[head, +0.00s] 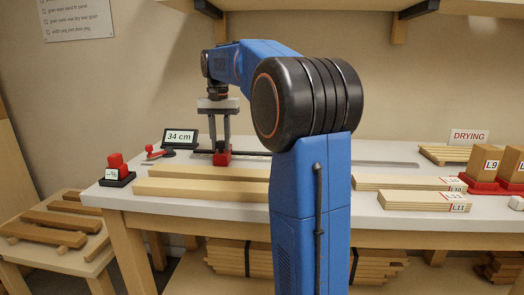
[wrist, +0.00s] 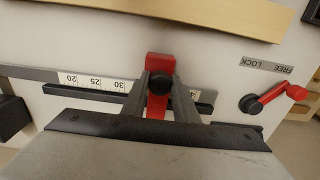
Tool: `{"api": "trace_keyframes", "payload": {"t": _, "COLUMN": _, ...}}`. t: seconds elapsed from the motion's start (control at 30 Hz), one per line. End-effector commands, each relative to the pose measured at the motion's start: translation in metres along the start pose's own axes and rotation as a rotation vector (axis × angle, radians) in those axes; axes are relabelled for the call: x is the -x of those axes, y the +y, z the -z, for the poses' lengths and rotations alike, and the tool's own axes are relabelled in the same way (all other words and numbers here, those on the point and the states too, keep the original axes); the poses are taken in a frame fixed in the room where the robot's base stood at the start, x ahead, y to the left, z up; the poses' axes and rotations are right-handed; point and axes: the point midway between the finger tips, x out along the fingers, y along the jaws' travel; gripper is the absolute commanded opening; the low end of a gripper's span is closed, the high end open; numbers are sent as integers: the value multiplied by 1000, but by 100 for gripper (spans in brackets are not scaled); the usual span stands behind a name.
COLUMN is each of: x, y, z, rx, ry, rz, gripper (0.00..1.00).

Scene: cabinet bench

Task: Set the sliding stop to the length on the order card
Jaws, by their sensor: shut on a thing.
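The order card (head: 180,137) reads 34 cm on a dark stand at the back left of the bench. The red sliding stop (head: 222,158) sits on the rail, and my gripper (head: 220,150) is shut on it from above. In the wrist view the stop (wrist: 155,65) with its black knob is between my fingers (wrist: 160,100). The scale (wrist: 95,82) shows 20, 25 and 30 left of the stop; the marks at the stop are hidden.
Long wooden strips (head: 200,187) lie in front of the stop. A red stamp on a black base (head: 117,172) stands at the left corner. Labelled wood stacks (head: 425,200) and red-based blocks (head: 483,165) are on the right. My arm hides the bench's middle.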

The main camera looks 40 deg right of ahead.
Motion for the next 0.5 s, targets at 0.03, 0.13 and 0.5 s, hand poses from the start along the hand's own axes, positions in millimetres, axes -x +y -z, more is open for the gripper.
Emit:
{"api": "trace_keyframes", "payload": {"t": 0.03, "x": 0, "y": -1, "z": 0, "rx": 0, "ry": 1, "rz": 1, "gripper": 14}}
{"api": "trace_keyframes", "payload": {"t": 0.13, "x": 0, "y": -1, "z": 0, "rx": 0, "ry": 1, "rz": 1, "gripper": 14}}
{"api": "trace_keyframes", "payload": {"t": 0.5, "x": 0, "y": -5, "z": 0, "rx": 0, "ry": 1, "rz": 0, "gripper": 14}}
